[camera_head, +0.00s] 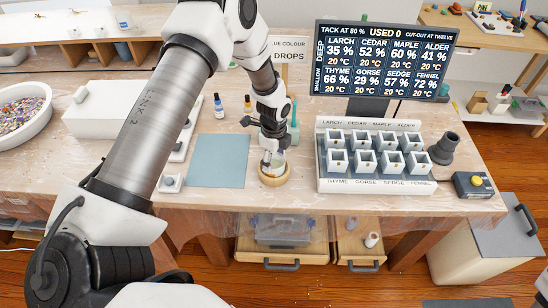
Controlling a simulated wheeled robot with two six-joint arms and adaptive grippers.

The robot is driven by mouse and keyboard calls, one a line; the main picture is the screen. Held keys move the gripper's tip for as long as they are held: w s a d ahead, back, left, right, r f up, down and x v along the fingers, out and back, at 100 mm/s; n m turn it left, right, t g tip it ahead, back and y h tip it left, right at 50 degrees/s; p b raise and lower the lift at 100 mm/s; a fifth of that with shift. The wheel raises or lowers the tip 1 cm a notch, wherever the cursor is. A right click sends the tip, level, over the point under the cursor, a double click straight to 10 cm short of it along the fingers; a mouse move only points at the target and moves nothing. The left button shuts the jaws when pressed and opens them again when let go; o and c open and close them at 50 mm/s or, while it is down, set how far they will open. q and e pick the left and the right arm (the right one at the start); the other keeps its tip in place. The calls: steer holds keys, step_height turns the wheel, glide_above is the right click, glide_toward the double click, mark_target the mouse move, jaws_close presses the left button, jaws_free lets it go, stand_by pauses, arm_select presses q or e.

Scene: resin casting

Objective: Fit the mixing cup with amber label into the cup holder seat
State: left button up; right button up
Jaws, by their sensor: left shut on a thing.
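My left gripper (273,151) points down over the front middle of the bench and is shut on the mixing cup (268,167), a small pale cup mostly hidden by the fingers. Its amber label cannot be made out. Just below is a round wooden ring (274,182), which looks like the cup holder seat. The cup's lower part is at or inside the ring's opening; I cannot tell whether it rests on the bottom.
A blue-grey mat (218,160) lies left of the ring. A rack of white moulds (327,181) stands to the right, with a dark grey cup-like piece (443,149) and a yellow-button box (472,185) beyond. Small bottles (218,106) stand behind. A screen (386,60) rises at the back.

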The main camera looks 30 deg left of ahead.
arm_select(q)
steer(key=shift+f, duration=0.15)
steer(key=o, duration=1.2)
steer(key=shift+c, duration=0.2)
step_height(320, 180, up, 12)
